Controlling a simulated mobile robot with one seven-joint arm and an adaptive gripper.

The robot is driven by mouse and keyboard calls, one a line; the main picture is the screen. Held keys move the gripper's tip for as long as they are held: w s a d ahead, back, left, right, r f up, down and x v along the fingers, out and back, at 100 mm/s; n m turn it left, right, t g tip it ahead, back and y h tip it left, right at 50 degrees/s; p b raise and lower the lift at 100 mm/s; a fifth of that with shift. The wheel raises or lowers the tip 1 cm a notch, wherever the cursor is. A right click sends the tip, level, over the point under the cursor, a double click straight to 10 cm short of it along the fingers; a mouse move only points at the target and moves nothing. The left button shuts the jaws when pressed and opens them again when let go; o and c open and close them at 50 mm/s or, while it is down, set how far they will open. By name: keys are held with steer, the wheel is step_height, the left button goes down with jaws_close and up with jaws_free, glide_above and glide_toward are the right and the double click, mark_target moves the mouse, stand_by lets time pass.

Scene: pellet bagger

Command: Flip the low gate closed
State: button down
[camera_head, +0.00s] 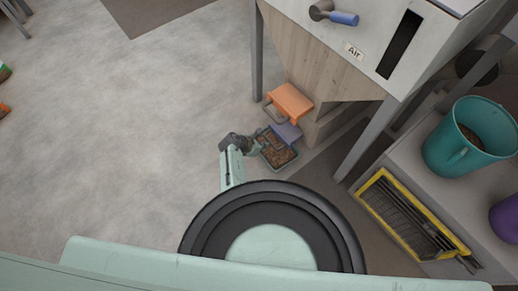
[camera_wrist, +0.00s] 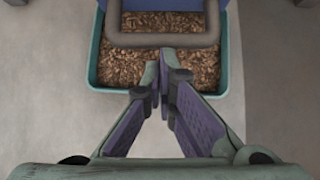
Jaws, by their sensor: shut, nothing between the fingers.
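The low gate appears to be the blue-purple flap (camera_head: 287,131) below an orange flap on the wooden hopper. It sticks out over a teal tray (camera_head: 291,162) of brown pellets. In the wrist view a grey loop handle (camera_wrist: 165,40) crosses above the tray (camera_wrist: 94,62), with a strip of the blue-purple flap (camera_wrist: 170,3) at the top edge. My gripper (camera_head: 258,145) is over the tray, shut and empty. In the wrist view its fingertips (camera_wrist: 165,58) meet at the handle's near bar; I cannot tell whether they touch it.
The orange flap (camera_head: 290,100) juts out just above the blue one. Grey legs (camera_head: 368,140) stand on both sides of the hopper. A yellow-framed grate (camera_head: 405,215), a teal bucket (camera_head: 455,150) and a purple container (camera_head: 507,218) are at right.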

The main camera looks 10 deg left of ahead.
mark_target(278, 136)
steer(key=w+d+b, duration=0.2)
steer(key=w+d, duration=0.4)
steer(key=shift+d+b, duration=0.1)
steer(key=shift+b, duration=0.25)
steer(key=s+a+r+p, duration=0.2)
steer(key=s+a+p, duration=0.1)
steer(key=shift+a, duration=0.15)
steer(key=p+v, duration=0.3)
steer(key=v, duration=0.5)
steer(key=shift+s+a+r, duration=0.2)
steer(key=shift+s, duration=0.1)
steer(key=shift+w, duration=0.1)
